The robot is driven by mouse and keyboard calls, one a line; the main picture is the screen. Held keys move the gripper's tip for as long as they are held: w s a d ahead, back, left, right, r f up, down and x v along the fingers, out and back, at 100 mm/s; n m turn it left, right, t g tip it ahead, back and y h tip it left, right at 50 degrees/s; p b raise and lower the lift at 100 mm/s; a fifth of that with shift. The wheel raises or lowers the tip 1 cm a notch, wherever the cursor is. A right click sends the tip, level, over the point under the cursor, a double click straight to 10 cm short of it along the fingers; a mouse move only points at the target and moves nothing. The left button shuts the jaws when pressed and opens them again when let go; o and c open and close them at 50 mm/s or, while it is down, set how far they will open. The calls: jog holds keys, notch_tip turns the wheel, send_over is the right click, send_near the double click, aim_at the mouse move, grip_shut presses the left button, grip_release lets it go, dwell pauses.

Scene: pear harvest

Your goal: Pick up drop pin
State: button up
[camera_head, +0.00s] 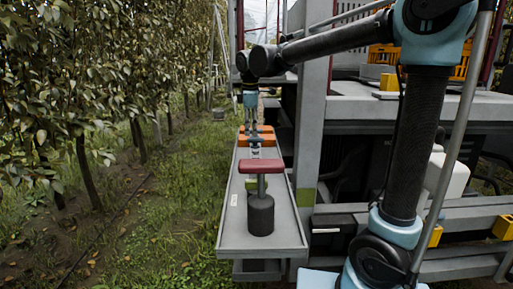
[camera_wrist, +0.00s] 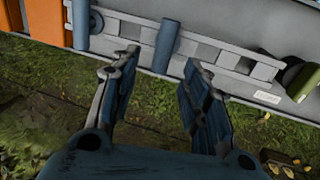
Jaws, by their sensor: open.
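My gripper (camera_wrist: 161,62) is open, with its two dark fingers apart and nothing between them. In the wrist view a short blue cylinder (camera_wrist: 167,42), which looks like the drop pin, lies across a grey slotted bar (camera_wrist: 225,55) just beyond the fingertips. It appears apart from both fingers. A second blue cylindrical piece (camera_wrist: 81,18) is at the upper left, beside an orange block (camera_wrist: 38,22). In the head view my gripper (camera_head: 251,118) points down over the far part of the grey platform (camera_head: 288,228); the pin cannot be made out there.
Orange blocks (camera_head: 256,140) lie farther back. A grey post (camera_head: 312,120) and machine frame stand right. Trees (camera_head: 80,100) line the left, with grass (camera_head: 180,200) between.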

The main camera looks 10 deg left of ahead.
aim_at(255, 141)
jog(key=shift+w+d+f, duration=0.1)
jog(key=shift+w+f, duration=0.05)
jog(key=shift+f, duration=0.7)
jog(key=shift+w+d+f, duration=0.1)
jog(key=shift+w+f, duration=0.1)
jog(key=shift+f, duration=0.6)
jog(key=shift+w+f, duration=0.15)
jog(key=shift+f, duration=0.7)
grip_shut()
